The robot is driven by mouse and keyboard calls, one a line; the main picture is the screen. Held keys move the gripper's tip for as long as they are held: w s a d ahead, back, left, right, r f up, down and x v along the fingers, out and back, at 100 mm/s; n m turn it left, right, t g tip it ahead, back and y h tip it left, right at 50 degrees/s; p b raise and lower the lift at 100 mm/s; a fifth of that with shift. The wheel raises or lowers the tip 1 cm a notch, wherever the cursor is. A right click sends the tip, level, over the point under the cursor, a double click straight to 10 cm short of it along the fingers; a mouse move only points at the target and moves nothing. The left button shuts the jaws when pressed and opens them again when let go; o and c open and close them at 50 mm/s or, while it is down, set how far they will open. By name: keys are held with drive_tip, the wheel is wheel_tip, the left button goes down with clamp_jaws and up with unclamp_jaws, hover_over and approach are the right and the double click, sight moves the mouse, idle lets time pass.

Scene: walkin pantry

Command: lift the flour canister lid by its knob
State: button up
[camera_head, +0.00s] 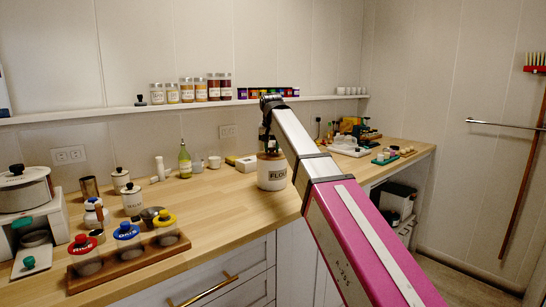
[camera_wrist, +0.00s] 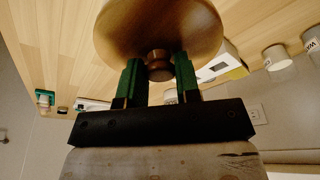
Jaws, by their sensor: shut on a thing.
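The white flour canister (camera_head: 271,174), with "FLOUR" lettering, stands upright on the wooden counter (camera_head: 225,193), partly behind my arm. Its round brown wooden lid (camera_head: 268,154) is at the canister's top; I cannot tell whether a gap separates them. In the wrist view the lid (camera_wrist: 150,25) fills the top middle, with its small wooden knob (camera_wrist: 159,70) facing me. My gripper (camera_wrist: 158,66) has its two green fingers on either side of the knob, shut on it. In the head view my gripper (camera_head: 267,140) is right above the lid, small and dark.
A box (camera_head: 246,163), a white cup (camera_head: 214,162) and a green-tinted bottle (camera_head: 185,160) stand left of the canister. A wooden rack of jars (camera_head: 130,257) is at the front left. A shelf with spice jars (camera_head: 200,90) runs behind. Counter in front of the canister is clear.

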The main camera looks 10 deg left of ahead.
sight(272, 148)
drive_tip(key=shift+r, duration=0.15)
drive_tip(key=shift+r, duration=1.8)
